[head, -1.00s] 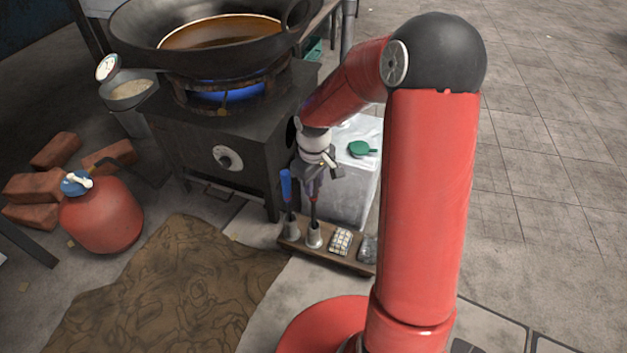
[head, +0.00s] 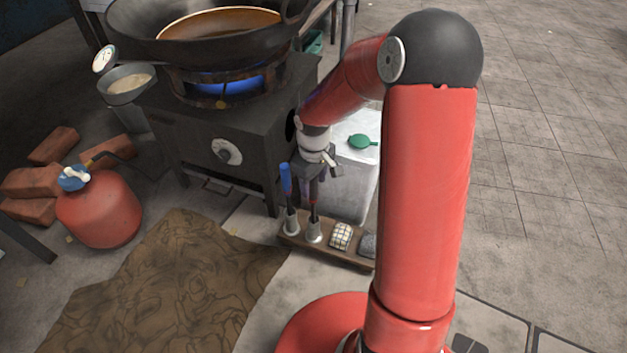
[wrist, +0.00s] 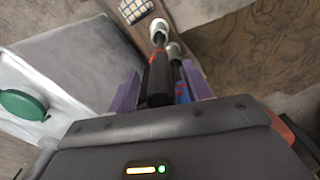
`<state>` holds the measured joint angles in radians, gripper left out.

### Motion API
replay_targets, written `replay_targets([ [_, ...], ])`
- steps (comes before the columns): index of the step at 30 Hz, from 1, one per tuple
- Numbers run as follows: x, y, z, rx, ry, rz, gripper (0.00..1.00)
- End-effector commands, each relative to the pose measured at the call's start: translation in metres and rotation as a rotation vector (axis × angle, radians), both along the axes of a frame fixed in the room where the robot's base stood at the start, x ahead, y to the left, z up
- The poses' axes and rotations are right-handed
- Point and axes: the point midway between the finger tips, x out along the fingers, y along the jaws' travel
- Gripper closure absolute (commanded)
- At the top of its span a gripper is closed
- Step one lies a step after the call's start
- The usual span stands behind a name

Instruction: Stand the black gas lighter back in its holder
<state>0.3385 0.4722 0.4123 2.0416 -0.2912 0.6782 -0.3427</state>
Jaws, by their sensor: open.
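The black gas lighter (wrist: 159,82) stands upright, its lower end in the right-hand metal cup (head: 313,233) of a wooden holder (head: 345,256). In the wrist view its black handle is between the purple fingers of my gripper (head: 313,186), with a red part below it and the cup (wrist: 159,27) at its end. My gripper is open around the handle; whether a finger touches it I cannot tell. In the head view the gripper hides the top of the lighter. A blue-handled lighter (head: 286,180) stands in the left cup (head: 291,221), close beside my gripper.
A checked cloth pad (head: 341,236) and a grey piece (head: 368,245) lie on the holder. A white box (head: 352,190) with a green item (head: 361,141) is behind. The stove (head: 215,125) burns under a wok (head: 200,35). A brown mat (head: 170,280) lies in front.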

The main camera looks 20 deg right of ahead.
Motion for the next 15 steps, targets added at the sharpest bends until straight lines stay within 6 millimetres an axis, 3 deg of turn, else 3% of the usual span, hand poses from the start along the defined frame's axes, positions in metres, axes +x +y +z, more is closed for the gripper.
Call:
replay_targets([
  [5,0.0,0.0,0.009,-0.001,-0.002,0.0,0.5],
  [15,0.001,0.0,0.064,-0.001,-0.003,-0.001,0.5],
])
